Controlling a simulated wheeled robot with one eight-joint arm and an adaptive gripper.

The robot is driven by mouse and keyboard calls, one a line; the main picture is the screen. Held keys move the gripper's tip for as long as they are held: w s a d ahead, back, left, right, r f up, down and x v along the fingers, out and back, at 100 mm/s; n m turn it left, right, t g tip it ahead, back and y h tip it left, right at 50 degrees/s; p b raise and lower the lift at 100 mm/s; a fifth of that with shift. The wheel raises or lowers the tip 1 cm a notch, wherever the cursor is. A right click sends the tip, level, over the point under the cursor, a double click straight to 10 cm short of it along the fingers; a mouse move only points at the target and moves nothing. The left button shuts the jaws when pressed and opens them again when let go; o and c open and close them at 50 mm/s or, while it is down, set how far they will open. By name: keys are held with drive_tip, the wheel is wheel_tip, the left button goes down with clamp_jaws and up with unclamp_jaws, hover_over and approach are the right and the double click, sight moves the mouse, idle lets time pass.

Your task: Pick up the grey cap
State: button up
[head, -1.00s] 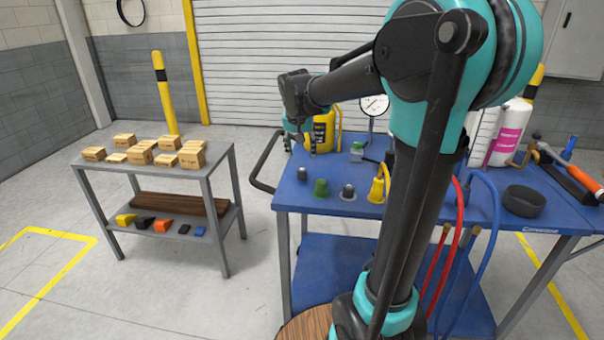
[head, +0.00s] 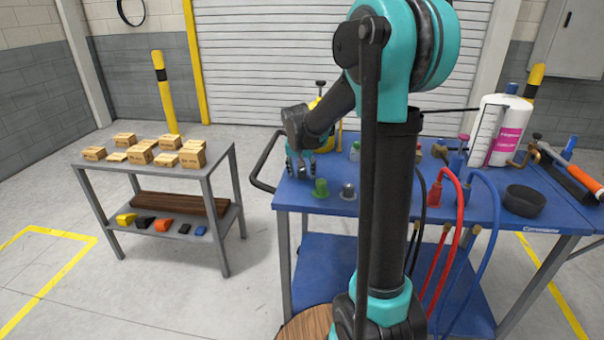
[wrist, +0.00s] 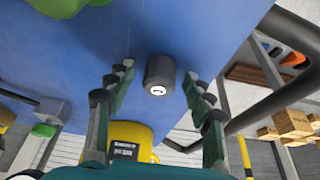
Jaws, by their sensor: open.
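A dark grey cap (wrist: 160,74) stands on the blue tabletop (wrist: 190,25) in the wrist view, with a small pale mark on its end. My gripper (wrist: 157,92) is open, with its fingers on either side of the cap and gaps between them and it. In the head view my gripper (head: 301,173) is low over the left part of the blue cart and largely hides this cap.
A yellow container (wrist: 130,138) shows beyond the fingers in the wrist view. The cart's black handle (head: 262,165) is just left of my gripper. Red and blue hoses (head: 460,215) hang at the cart's right. A grey bench (head: 215,170) with small boxes stands left.

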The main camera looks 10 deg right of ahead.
drive_tip(key=shift+c, duration=0.3)
drive_tip(key=c, duration=0.8)
drive_tip(key=shift+o, duration=0.2)
drive_tip(key=shift+r, duration=0.1)
wheel_tip(320, 180, up, 20)
